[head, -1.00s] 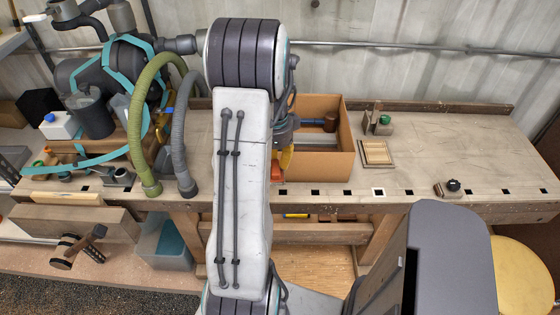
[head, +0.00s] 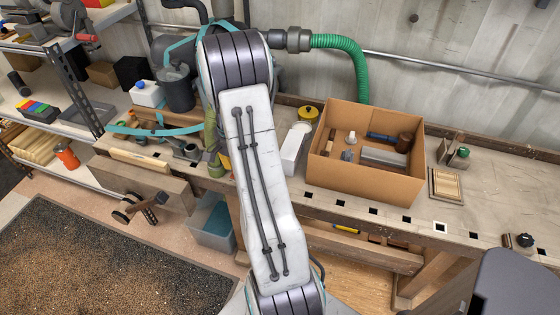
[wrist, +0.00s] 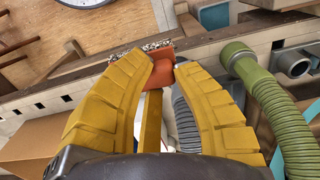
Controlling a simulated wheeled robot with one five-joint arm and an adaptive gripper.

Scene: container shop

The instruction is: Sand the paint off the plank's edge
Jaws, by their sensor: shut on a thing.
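In the wrist view, my gripper (wrist: 164,68) has its two yellow fingers closed around a rust-orange block (wrist: 160,80). The block has a grey speckled strip on its far side. The gripper is over the front of the bench, with the olive hose (wrist: 262,85) on its right. In the head view, a pale plank (head: 140,158) lies along the bench's left front, behind a brown board (head: 145,182). I cannot make out paint on it. My arm hides the gripper and the block in the head view.
A cardboard box (head: 365,183) with several tools stands on the bench (head: 470,205). A white block (head: 292,150) is left of it. A small wooden tray (head: 446,186) lies to its right. A blue-grey bin (head: 212,222) sits under the bench. A dark mat (head: 80,260) covers floor at left.

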